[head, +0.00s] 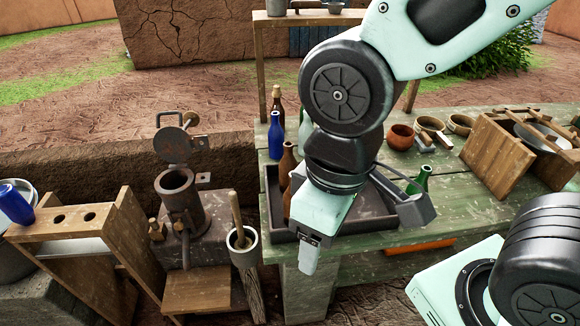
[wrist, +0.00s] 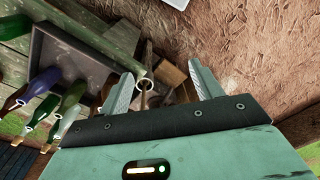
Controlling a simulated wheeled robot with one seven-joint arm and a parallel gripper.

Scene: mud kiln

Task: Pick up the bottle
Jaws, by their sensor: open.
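Several bottles stand at the green table's left end: a blue bottle (head: 275,138), a brown bottle (head: 287,163) in a dark tray (head: 272,205), and another brown bottle (head: 278,106) behind. A green bottle (head: 420,181) stands at the tray's right side. Which one the task means is not clear. My gripper (head: 308,262) points down in front of the table edge, and my arm hides part of the tray. In the wrist view my gripper (wrist: 163,90) is open and empty, with bottles (wrist: 68,97) to its left.
A mortar with a pestle (head: 238,236), an iron pot (head: 180,190) and a wooden stand (head: 85,222) are left of the table (head: 450,205). Bowls (head: 401,136) and a wooden crate (head: 497,150) are on the table's right. The ground below the right finger looks bare.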

